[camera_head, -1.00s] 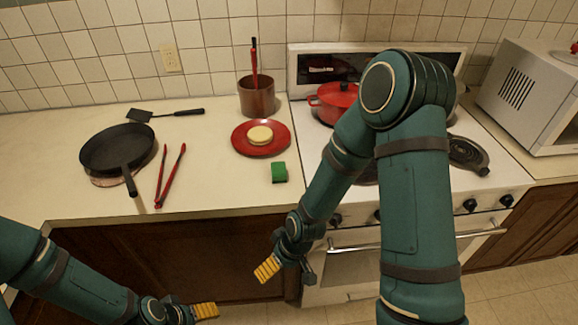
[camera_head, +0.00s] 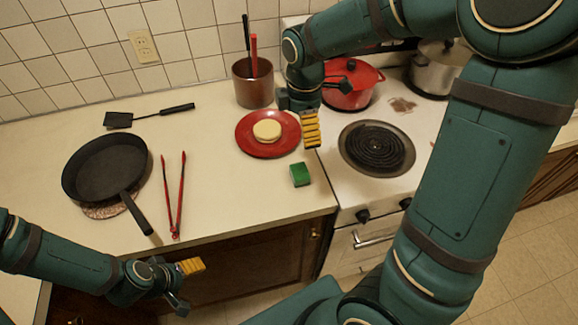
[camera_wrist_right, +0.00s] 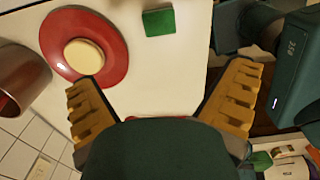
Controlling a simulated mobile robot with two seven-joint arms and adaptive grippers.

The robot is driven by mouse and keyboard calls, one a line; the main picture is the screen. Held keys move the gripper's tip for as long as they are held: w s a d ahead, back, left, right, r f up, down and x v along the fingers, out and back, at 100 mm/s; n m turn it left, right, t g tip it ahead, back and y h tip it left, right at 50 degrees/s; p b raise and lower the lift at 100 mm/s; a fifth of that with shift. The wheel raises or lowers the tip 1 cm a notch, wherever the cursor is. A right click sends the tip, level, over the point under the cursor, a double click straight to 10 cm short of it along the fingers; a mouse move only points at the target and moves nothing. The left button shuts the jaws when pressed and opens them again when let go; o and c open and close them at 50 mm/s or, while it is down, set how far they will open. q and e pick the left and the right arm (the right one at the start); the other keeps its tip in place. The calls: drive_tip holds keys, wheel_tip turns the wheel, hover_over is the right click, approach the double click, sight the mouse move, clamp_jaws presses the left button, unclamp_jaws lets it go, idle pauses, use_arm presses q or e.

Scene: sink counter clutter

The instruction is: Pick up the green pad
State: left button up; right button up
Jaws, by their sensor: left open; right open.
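The green pad (camera_head: 300,174) lies on the counter near its front right edge, just in front of the red plate. It also shows in the right wrist view (camera_wrist_right: 158,21), at the top middle, ahead of the fingers. My right gripper (camera_head: 311,130) is above the counter near the stove, behind the pad and to the right of the plate. In the right wrist view its yellow fingers (camera_wrist_right: 160,105) are wide apart with nothing between them. My left gripper (camera_head: 190,268) is in front of the counter, low at the left, apart from the pad and empty.
A red plate (camera_head: 246,144) with a pale round item (camera_head: 267,130) stands behind the pad. Red tongs (camera_head: 173,205), a black pan (camera_head: 104,169) and a spatula (camera_head: 140,116) lie at left. A brown pot (camera_head: 252,87) stands behind. The stove (camera_head: 350,195) is at right.

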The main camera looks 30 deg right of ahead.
wheel_tip(320, 180, down, 3)
drive_tip(key=b, duration=0.5)
approach(300, 171)
drive_tip(key=f, duration=0.5)
drive_tip(key=shift+w+f, duration=0.2)
drive_tip(key=shift+f, duration=0.1)
drive_tip(key=shift+s+f+b, duration=0.15)
drive_tip(key=shift+f+b, duration=0.35)
drive_tip(key=shift+f, duration=2.2)
use_arm(q)
wheel_tip(300, 171, down, 7)
drive_tip(key=shift+s+d+f, duration=0.15)
drive_tip(key=shift+s, duration=0.3)
use_arm(e)
drive_tip(key=c, duration=1)
